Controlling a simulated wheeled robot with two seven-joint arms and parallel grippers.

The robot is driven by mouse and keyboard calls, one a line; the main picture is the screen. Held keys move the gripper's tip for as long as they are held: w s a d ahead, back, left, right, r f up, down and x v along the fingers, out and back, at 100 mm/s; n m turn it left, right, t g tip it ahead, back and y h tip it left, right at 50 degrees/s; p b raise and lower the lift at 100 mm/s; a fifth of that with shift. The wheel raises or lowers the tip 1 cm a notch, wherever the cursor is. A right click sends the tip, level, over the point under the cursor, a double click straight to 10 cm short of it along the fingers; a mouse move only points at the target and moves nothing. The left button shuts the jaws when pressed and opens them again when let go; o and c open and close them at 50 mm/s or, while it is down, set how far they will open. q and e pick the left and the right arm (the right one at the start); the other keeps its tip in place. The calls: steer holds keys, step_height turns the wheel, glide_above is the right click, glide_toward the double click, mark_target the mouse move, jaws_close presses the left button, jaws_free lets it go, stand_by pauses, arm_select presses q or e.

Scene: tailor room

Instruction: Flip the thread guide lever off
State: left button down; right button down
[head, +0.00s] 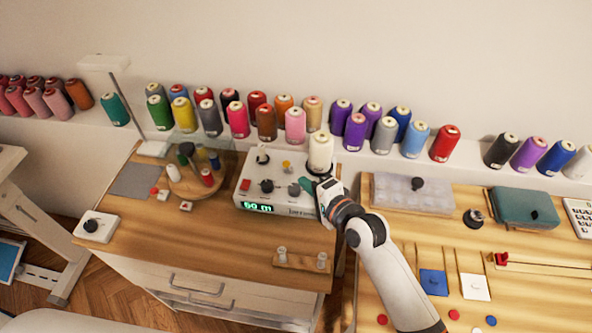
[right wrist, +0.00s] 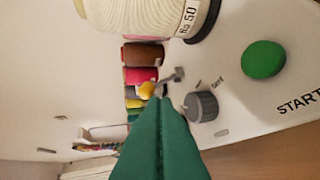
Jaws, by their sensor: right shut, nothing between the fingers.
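A white control box (head: 250,188) with knobs and a green lit display stands on the left wooden table. A small grey lever (right wrist: 175,76) stands on its panel in the right wrist view, close to a yellow knob (right wrist: 147,90) and a grey dial (right wrist: 202,106). Which way the lever is set is hard to tell. My right gripper (head: 304,185) is shut and empty, its green fingers over the panel's right part. In the wrist view, the fingertips (right wrist: 160,101) appear just short of the lever and left of the dial; contact cannot be told. My left gripper is out of view.
A cream thread cone (head: 320,150) stands at the box's right end, close to my right gripper. A green button (right wrist: 263,59) is on the panel. A round wooden spool stand (head: 192,188) is to the left. Many thread cones line the shelf behind.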

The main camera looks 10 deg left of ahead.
mark_target(287, 166)
steer(key=x, duration=0.2)
steer(key=r+x, duration=0.1)
steer(key=x, duration=0.1)
steer(key=shift+a+p, duration=0.1)
steer(key=shift+p, duration=0.2)
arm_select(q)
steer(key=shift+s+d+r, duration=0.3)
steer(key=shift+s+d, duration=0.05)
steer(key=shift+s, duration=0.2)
arm_select(e)
steer(key=shift+w+a+f, duration=0.1)
steer(key=shift+w+a, duration=0.15)
steer(key=shift+w, duration=0.05)
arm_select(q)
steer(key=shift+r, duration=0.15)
